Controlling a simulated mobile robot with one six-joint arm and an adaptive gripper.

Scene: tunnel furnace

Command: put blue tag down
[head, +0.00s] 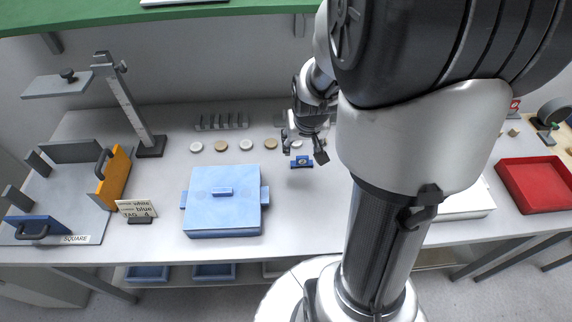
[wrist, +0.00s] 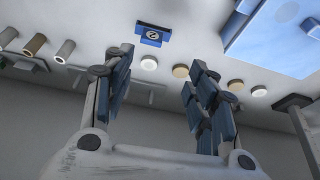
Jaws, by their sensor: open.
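The blue tag (head: 301,161) is a small blue piece with a round pale emblem, on the grey bench right of the light blue lidded box. It also shows in the wrist view (wrist: 153,34), beyond my fingertips and apart from them. My gripper (head: 305,150) is open and empty just behind the tag; in the wrist view its two fingers (wrist: 155,80) are spread wide with nothing between them.
The light blue box (head: 224,205) stands left of the tag. A row of white and tan discs (head: 221,146) lies behind. A sign (head: 136,209), an orange panel (head: 115,178) and a post stand at left. A red tray (head: 535,185) is at far right.

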